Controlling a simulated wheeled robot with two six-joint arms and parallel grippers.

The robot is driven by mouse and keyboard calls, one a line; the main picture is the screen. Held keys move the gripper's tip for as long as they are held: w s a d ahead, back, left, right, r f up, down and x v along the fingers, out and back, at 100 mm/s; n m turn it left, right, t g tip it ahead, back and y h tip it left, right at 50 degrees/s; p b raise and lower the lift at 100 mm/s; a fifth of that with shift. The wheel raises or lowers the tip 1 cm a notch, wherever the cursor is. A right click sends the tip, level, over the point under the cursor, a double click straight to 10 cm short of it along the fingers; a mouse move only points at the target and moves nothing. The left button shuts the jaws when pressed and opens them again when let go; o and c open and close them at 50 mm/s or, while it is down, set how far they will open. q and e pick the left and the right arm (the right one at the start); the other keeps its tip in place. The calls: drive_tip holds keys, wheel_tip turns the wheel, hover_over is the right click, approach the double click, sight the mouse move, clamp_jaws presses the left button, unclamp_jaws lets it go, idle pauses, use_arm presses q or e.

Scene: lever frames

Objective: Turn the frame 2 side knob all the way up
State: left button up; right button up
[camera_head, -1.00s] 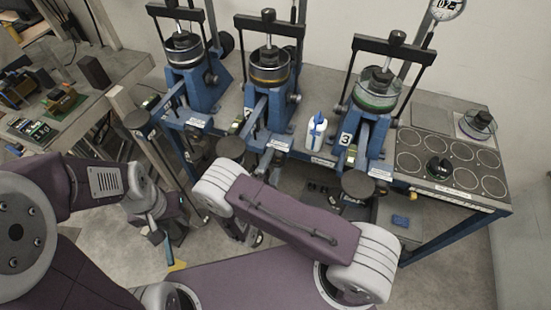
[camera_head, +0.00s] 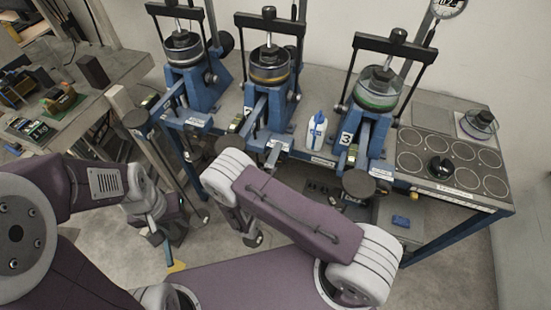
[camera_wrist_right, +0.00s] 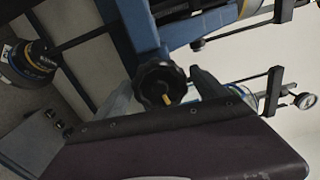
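Frame 2 (camera_head: 262,105) is the middle blue lever frame, with a yellow-banded ring (camera_head: 268,78). Its black side knob (camera_head: 296,97) appears small on its right side. In the right wrist view, a black lobed knob (camera_wrist_right: 160,82) with a yellow mark is seen close up; I cannot tell for certain which frame it belongs to. My right gripper (camera_wrist_right: 163,92) has its grey fingers apart on either side of this knob, with gaps visible. In the head view the right fingers are hidden behind my arm. My left gripper (camera_head: 158,232) hangs low at left, away from the frames; its opening is unclear.
Frame 1 (camera_head: 193,85) stands to the left and frame 3 (camera_head: 368,125) to the right on the grey bench (camera_head: 415,110). A white bottle with blue (camera_head: 316,134) stands between frames 2 and 3. A side table (camera_head: 70,112) is at left.

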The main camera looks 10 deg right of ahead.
drive_tip(key=shift+s+a+m+b, duration=1.4)
drive_tip(key=shift+s+a, duration=1.2)
drive_tip(key=shift+s, duration=1.2)
drive_tip(key=x, duration=0.8)
drive_tip(key=shift+w+d+b, duration=0.25)
drive_tip(key=shift+d+b, duration=0.1)
drive_tip(key=shift+b, duration=0.05)
drive_tip(key=shift+w, duration=0.15)
drive_tip(key=c, duration=0.3)
clamp_jaws()
drive_tip(key=shift+d, duration=0.1)
